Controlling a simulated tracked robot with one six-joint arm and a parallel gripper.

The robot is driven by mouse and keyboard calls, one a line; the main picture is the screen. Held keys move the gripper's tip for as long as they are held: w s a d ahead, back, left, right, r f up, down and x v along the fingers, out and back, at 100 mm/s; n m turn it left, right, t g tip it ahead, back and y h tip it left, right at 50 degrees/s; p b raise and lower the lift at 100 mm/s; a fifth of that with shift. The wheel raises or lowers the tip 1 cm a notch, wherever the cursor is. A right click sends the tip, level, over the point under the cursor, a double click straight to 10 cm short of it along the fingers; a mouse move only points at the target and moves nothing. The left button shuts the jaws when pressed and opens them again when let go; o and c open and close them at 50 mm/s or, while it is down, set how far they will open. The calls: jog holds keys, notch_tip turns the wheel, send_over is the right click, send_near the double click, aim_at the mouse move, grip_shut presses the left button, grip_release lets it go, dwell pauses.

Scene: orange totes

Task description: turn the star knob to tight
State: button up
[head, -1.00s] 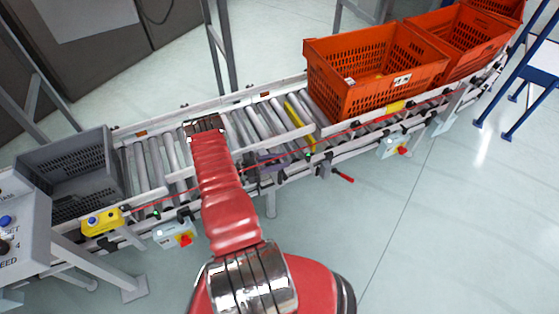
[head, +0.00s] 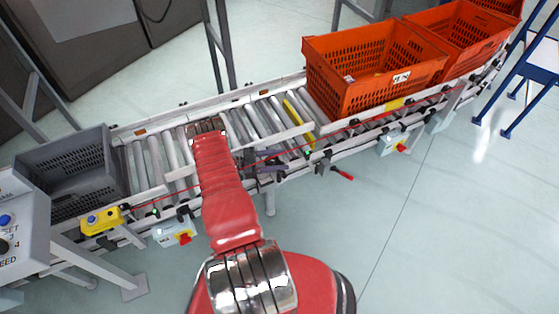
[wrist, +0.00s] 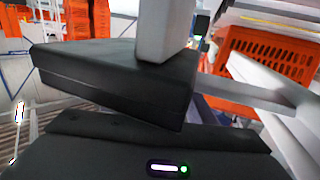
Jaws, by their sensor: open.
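My gripper (head: 265,164) shows small and dark in the head view, at the near side rail of the roller conveyor (head: 160,158). In the wrist view its dark parts (wrist: 110,85) fill much of the middle and bottom, with a pale grey post (wrist: 165,28) rising close against them. The jaws are open, and I see nothing held between them. I cannot make out the star knob in either view; it may be hidden behind the gripper or too small to tell.
A grey bracket with a red handle (head: 343,175) sticks out from the near rail, right of my gripper. An orange tote (head: 370,65) stands on the conveyor at right, with more behind it. A grey tote (head: 70,170) is at the left end. The floor in front is clear.

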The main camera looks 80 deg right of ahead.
jog(key=shift+r, duration=0.1)
notch_tip(320, 180, up, 10)
dwell(0.9)
